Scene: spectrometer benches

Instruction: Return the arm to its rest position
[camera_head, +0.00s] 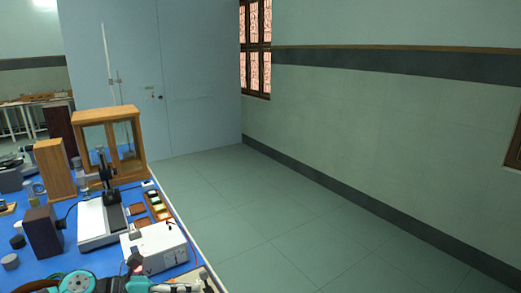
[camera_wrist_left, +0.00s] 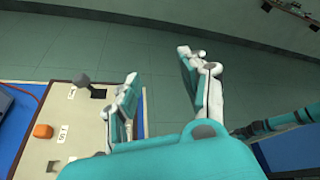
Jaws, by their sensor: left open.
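My left arm, in teal and white, shows along the bottom edge of the head view (camera_head: 75,283). In the left wrist view my left gripper (camera_wrist_left: 163,88) is open, its two fingers well apart, with only grey-green floor seen between them. The left finger overlaps the right edge of a beige panel with a black lever and an orange knob (camera_wrist_left: 42,130). I cannot tell how high the finger is above it. My right gripper is in neither view.
A blue-topped bench (camera_head: 75,262) carries a white meter box (camera_head: 155,250), a spectrometer-like instrument (camera_head: 100,222), a wooden glass case (camera_head: 110,140) and wooden blocks. Open tiled floor (camera_head: 290,220) lies to the right, up to the wall.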

